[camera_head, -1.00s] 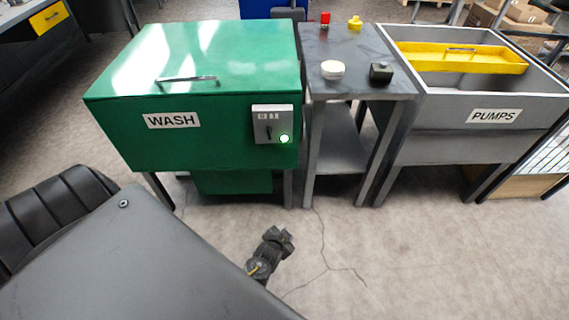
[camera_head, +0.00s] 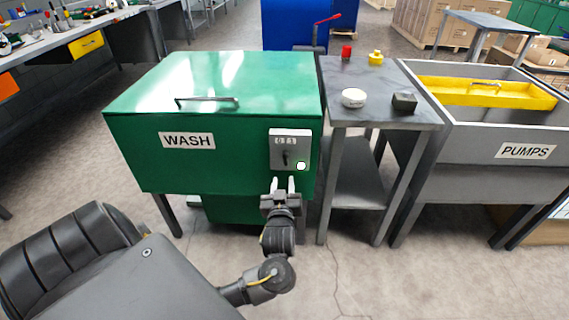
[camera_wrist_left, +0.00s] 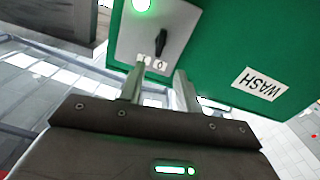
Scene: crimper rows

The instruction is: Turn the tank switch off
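The green tank (camera_head: 220,145) labelled WASH stands at centre left with its lid closed. A grey switch box (camera_head: 290,148) is on its front face at the right. It carries a dark switch lever (camera_head: 285,158) and a lit green-white lamp (camera_head: 301,166). My left gripper (camera_head: 283,184) is just below the switch box, fingers pointing up at it, open and empty. In the left wrist view the lever (camera_wrist_left: 160,40) stands beyond the gap between the two open fingers (camera_wrist_left: 158,85), apart from them; the lamp (camera_wrist_left: 142,4) glows green. My right gripper is not in view.
A grey side table (camera_head: 385,115) with several small items stands right of the tank. A grey PUMPS basin (camera_head: 470,145) with a yellow tray (camera_head: 487,93) is further right. A workbench (camera_head: 75,35) is at upper left. The floor in front is clear.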

